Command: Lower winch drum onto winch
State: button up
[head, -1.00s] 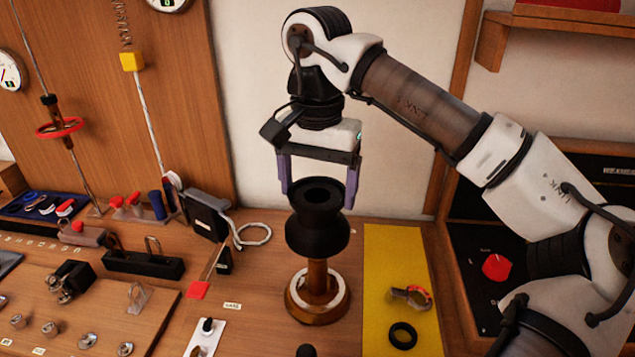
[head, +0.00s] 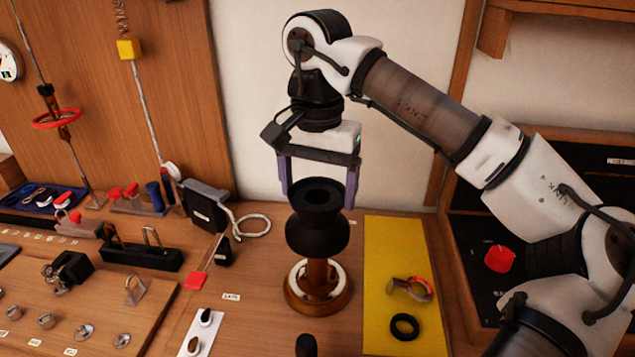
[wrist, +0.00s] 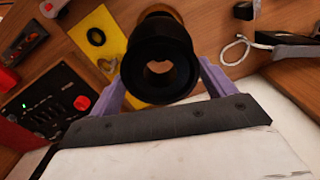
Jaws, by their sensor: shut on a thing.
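The black winch drum (head: 318,232) is upright between the purple fingers of my gripper (head: 318,188), which is shut on its upper part. The drum is above the winch (head: 318,290), a brown post on a round base with a pale ring. The post's top is hidden by the drum, so I cannot tell how far the drum is over it. In the wrist view the drum (wrist: 160,75) fills the middle, with its open bore facing the camera and my gripper's fingers on both sides.
A yellow mat (head: 385,260) right of the winch holds a shackle-like metal piece (head: 410,288) and a black ring (head: 404,327). Left are a black block with a coiled white line (head: 250,228) and a white plate (head: 200,332). A dark panel with a red knob (head: 499,258) stands right.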

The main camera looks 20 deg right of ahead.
jog(key=shift+f+b, duration=3.95)
jog(key=shift+f, duration=1.65)
jog(key=shift+r, duration=0.1)
jog(key=o, duration=1)
jog(key=shift+o, duration=0.5)
jog(key=shift+r+p, duration=1.9)
jog(key=shift+r, duration=0.6)
